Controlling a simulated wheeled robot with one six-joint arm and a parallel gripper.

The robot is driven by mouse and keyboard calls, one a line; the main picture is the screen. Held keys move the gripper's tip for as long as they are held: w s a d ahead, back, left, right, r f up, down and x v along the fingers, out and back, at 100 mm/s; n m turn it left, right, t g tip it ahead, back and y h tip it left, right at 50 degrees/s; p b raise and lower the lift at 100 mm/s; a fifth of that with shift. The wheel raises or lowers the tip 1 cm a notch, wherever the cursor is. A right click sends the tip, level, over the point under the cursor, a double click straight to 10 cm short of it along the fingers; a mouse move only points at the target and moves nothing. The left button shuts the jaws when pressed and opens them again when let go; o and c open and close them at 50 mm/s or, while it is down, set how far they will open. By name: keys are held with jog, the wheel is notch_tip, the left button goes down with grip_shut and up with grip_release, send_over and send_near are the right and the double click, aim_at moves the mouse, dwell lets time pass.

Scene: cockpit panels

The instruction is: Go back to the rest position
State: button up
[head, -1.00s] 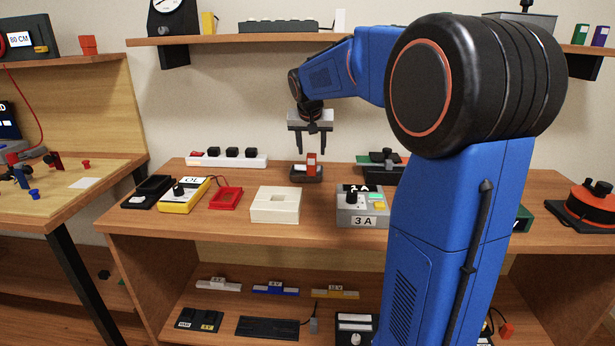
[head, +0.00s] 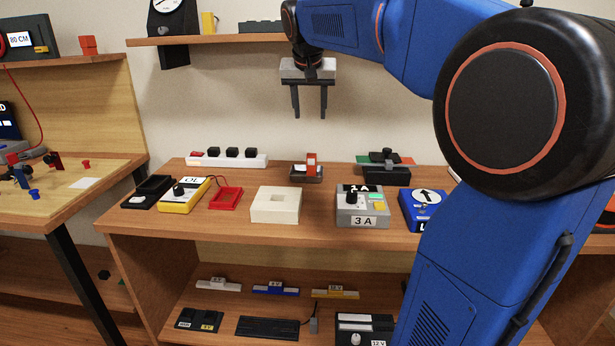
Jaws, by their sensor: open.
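My gripper (head: 310,110) hangs in the air in front of the wall, with its fingers pointing down. Its two fingers are apart and nothing is between them. It is above the workbench (head: 250,233), over the small dark base with a red block (head: 311,163), and clear of both. My blue arm reaches in from the right and hides part of the upper shelf and the right end of the workbench.
On the bench stand a white power strip (head: 228,159), a yellow meter (head: 184,195), a white block (head: 276,204), a grey 3 A box (head: 362,208) and a blue box (head: 421,210). An upper shelf (head: 215,39) runs behind my gripper. A second bench (head: 70,195) stands left.

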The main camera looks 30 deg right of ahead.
jog(key=shift+s+a+r, duration=0.1)
jog(key=shift+s+r, duration=0.1)
jog(key=shift+r, duration=0.15)
jog(key=s+a+f+n+y, duration=0.1)
jog(key=s+a+f+n, duration=0.2)
jog(key=s+a+f, duration=0.4)
jog(key=s+a+f+n+y, duration=0.2)
jog(key=s+a+f, duration=0.4)
jog(key=s+f, duration=1.4)
jog(key=s+n, duration=0.1)
jog(key=s, duration=0.4)
jog(key=shift+s+a+f+n, duration=0.3)
jog(key=shift+a+n, duration=0.05)
jog(key=shift+n, duration=0.05)
dwell(0.8)
